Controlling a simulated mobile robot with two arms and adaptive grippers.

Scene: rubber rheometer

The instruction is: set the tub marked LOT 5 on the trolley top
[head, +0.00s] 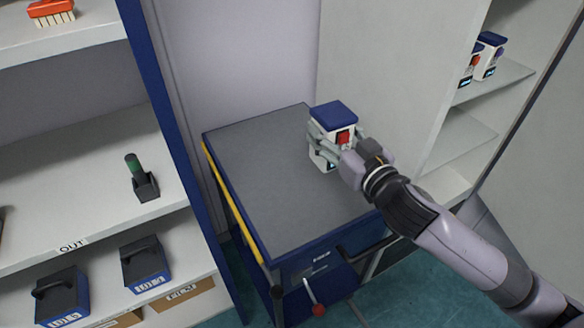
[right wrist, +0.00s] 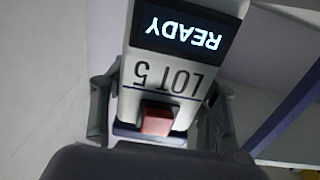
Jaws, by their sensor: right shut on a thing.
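The tub marked LOT 5 (head: 334,112) is white with a blue lid and a red part on its front. In the right wrist view the tub (right wrist: 170,75) shows upside down, with LOT 5 and a lit READY display. My right gripper (head: 331,143) is shut on it, one finger on each side. The tub looks upright over the right part of the grey trolley top (head: 255,175); I cannot tell whether its base touches. My left gripper is not in view.
The rest of the trolley top is bare. Similar tubs (head: 489,56) stand in the cabinet at the right. Shelves at the left hold a red brush (head: 52,10), a green-topped tool (head: 143,178) and dark blue handled blocks (head: 145,266). A tall pale panel stands behind the trolley.

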